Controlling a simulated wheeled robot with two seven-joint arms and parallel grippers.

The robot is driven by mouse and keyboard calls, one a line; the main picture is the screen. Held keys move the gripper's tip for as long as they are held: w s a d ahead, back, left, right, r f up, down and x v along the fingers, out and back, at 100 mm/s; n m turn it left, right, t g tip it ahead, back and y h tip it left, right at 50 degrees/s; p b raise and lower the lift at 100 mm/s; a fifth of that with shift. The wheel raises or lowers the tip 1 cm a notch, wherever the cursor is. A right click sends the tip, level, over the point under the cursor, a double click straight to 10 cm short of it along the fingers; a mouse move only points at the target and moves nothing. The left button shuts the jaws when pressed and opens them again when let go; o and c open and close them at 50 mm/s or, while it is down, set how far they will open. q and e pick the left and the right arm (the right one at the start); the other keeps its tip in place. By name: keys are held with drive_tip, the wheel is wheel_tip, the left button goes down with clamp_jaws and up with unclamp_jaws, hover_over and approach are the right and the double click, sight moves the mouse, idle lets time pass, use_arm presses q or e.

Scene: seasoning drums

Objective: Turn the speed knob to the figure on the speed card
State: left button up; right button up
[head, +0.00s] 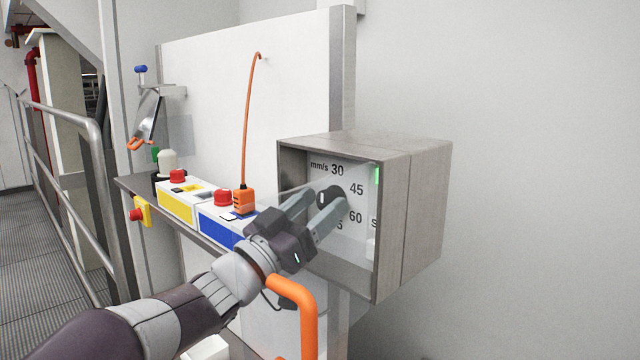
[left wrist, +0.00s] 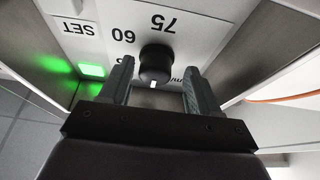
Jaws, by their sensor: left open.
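The dark round speed knob (head: 331,194) is on a white dial panel inside a grey metal box (head: 415,195). Figures 30, 45 and 60 show in the head view. In the left wrist view the knob (left wrist: 155,63) has a white pointer mark at its lower edge, and 60 and 75 appear upside down. I cannot tell which figure the pointer meets. My left gripper (head: 321,212) is open, with its fingers (left wrist: 160,85) on either side of the knob and gaps visible. The fingers and palm hide part of the dial. I cannot make out a speed card. My right gripper is not in view.
A green light (head: 377,175) glows at the panel's right; it also shows in the left wrist view (left wrist: 91,70), near "SET". The box walls stand close around the hand. Left are a blue box (head: 218,228), a yellow box (head: 177,206) and an orange plug (head: 243,200) with its cord.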

use_arm(q)
drive_tip(key=shift+d+r, duration=0.3)
drive_tip(key=shift+d, duration=0.05)
drive_tip(key=shift+s, duration=0.15)
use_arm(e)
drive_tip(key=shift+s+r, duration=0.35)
use_arm(q)
drive_tip(key=c, duration=0.4)
drive_tip(key=shift+w, duration=0.2)
drive_tip(key=c, duration=0.5)
drive_tip(key=shift+c, duration=0.7)
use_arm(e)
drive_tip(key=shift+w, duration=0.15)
use_arm(q)
drive_tip(key=shift+f, duration=0.1)
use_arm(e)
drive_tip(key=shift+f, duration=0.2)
